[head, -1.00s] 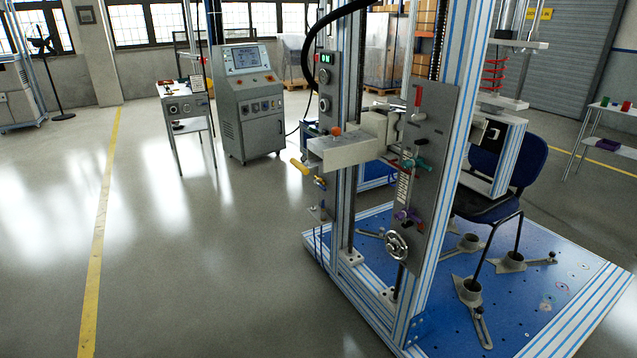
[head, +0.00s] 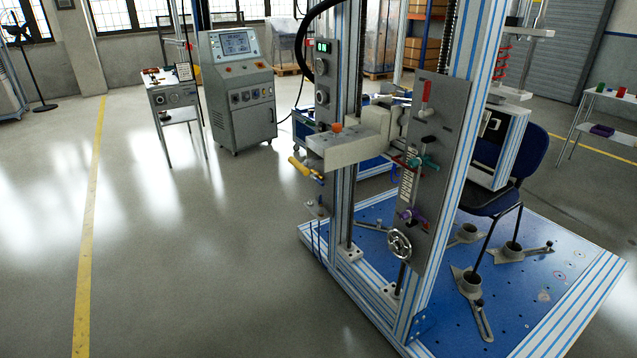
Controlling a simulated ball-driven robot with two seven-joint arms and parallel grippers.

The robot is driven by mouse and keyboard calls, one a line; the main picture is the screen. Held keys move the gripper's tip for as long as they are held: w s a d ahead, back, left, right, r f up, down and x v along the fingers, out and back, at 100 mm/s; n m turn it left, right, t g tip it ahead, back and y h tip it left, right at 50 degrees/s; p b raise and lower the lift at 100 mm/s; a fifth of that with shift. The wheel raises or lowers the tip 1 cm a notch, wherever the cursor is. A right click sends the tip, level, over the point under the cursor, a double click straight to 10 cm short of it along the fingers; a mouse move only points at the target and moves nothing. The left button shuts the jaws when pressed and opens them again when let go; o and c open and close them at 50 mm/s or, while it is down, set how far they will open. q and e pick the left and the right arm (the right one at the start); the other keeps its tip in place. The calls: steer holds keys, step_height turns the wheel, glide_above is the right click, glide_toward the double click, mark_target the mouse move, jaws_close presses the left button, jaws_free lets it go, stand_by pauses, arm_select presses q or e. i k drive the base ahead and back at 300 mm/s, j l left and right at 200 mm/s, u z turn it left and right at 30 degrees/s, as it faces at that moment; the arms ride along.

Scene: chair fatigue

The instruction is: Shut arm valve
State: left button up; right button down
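A test rig carries several valves, and I cannot read which one is labelled the arm valve. On its grey panel (head: 436,150) sit a red lever (head: 426,95) pointing up, a teal valve handle (head: 424,162), a purple handle (head: 411,216) and a round metal handwheel (head: 399,243). A yellow handle (head: 299,166) sticks out on the left of the rig, below a pale horizontal arm block (head: 345,148) with an orange knob (head: 336,127) on top. Neither of my grippers is in view.
The rig stands on a blue base plate (head: 545,265) with a blue chair (head: 527,165) clamped on it. A grey control cabinet (head: 238,95) and a small table (head: 178,105) stand behind at left. The floor (head: 200,270) left of the rig is clear.

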mark_target(318, 181)
steer(key=i+j+z, duration=0.1)
steer(key=i+j, duration=0.2)
steer(key=i+j+z, duration=0.1)
steer(key=i+j, duration=0.2)
steer(key=i+j+z, duration=0.1)
steer(key=i+j, duration=0.25)
steer(key=i+j+z, duration=0.1)
steer(key=i+j, duration=0.3)
steer(key=i+j+z, duration=0.1)
steer(key=i+j, duration=0.2)
steer(key=i+j+z, duration=0.1)
steer(key=i+j, duration=0.15)
steer(key=j, duration=0.25)
steer(key=i+j+z, duration=0.1)
steer(key=i+j, duration=0.2)
steer(key=j, duration=0.15)
steer(key=i+j+z, duration=0.1)
steer(key=i+j, duration=0.15)
steer(key=j, duration=0.2)
